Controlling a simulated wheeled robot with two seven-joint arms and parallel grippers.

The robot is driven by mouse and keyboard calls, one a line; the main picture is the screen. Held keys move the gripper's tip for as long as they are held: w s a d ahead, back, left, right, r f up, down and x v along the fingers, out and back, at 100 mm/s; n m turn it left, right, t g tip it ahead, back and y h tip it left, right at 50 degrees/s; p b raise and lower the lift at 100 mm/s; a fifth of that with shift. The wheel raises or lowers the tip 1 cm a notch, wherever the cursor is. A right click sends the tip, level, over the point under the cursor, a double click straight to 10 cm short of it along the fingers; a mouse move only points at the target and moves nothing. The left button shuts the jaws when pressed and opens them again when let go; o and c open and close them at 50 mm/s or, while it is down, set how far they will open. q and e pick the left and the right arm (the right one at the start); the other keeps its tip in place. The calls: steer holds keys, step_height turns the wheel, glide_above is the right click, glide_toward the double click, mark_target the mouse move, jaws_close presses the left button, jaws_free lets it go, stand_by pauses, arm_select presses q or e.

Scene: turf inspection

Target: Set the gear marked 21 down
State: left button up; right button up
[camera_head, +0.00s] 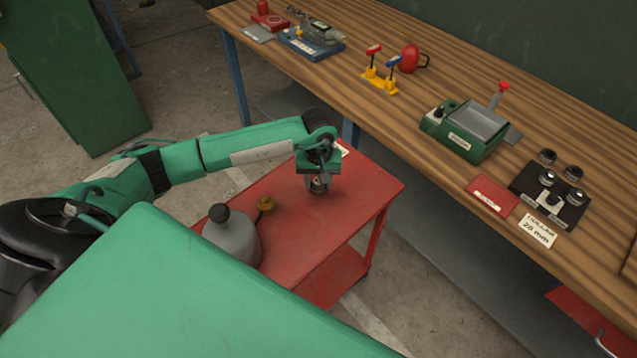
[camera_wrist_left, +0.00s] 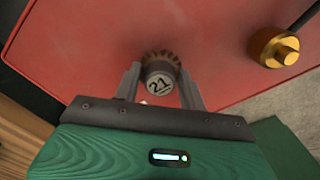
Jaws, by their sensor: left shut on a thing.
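The gear marked 21 (camera_wrist_left: 160,82) shows in the left wrist view, a brown toothed gear with a grey hub whose top reads 21. My left gripper (camera_wrist_left: 160,90) is shut on its hub, one finger on each side. In the head view my left gripper (camera_head: 318,184) points down over the far part of the red cart (camera_head: 290,225), with the gear (camera_head: 318,188) small between its fingertips. The gear is at or close above the cart top; I cannot tell whether it touches. My right gripper is not in view.
On the cart stand a grey can with a black cap (camera_head: 232,240) and a brass piece with a dark handle (camera_head: 266,204). The wooden bench (camera_head: 420,85) holds a green tray device (camera_head: 465,130), a black block with several knobs (camera_head: 550,190) and a red booklet (camera_head: 491,196). The cart's right side is clear.

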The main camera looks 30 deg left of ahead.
arm_select(q)
step_height(320, 180, down, 2)
steer(key=shift+f, duration=0.1)
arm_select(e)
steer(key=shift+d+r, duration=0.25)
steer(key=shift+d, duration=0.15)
arm_select(q)
steer(key=shift+f, duration=0.15)
steer(key=o, duration=1)
steer(key=shift+c, duration=0.2)
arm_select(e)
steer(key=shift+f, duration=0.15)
